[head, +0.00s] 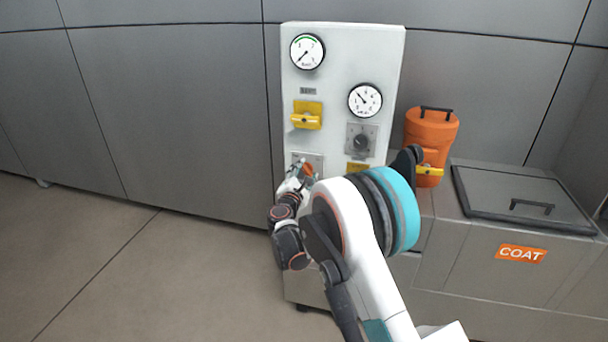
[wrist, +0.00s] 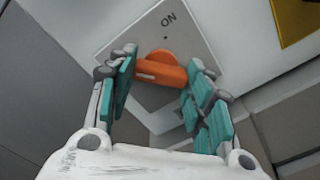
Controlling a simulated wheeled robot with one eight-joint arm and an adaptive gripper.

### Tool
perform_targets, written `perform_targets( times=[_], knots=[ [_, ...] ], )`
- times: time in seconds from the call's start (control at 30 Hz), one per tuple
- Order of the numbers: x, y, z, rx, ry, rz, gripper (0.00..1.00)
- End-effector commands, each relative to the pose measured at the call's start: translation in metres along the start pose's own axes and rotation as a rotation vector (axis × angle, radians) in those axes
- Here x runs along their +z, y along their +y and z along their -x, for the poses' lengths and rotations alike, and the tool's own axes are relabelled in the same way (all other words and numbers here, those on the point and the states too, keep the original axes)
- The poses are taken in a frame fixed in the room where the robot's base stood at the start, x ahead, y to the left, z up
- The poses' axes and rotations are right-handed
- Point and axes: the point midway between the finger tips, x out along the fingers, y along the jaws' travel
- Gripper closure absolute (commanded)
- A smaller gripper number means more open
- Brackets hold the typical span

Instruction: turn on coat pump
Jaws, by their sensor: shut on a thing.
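In the wrist view, an orange rotary switch handle (wrist: 160,70) sits on a grey plate (wrist: 110,45) marked "ON" above a small dot. My gripper (wrist: 158,78) has one teal finger at each side of the handle and is shut on it. In the head view, the orange switch (head: 308,170) shows low on the white control panel (head: 334,60), partly hidden by my gripper (head: 302,174). The handle lies slightly tilted, below the "ON" mark.
An orange canister (head: 431,137) stands right of the panel, beside a lidded tank labelled COAT (head: 521,254). Floor at left (head: 80,250) is clear.

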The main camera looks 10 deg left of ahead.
Motion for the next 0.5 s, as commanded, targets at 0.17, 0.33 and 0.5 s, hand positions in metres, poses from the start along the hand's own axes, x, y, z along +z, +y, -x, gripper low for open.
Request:
perform_targets(
  times=[0.17,0.33,0.5],
  knots=[
    [0.0001,-0.0002,0.0000,0.000,0.000,-0.112,0.77],
    [0.0001,0.0000,0.0000,-0.001,0.000,-0.261,0.77],
    [0.0002,0.0001,0.0000,-0.001,-0.001,-0.424,0.77]
  ],
)
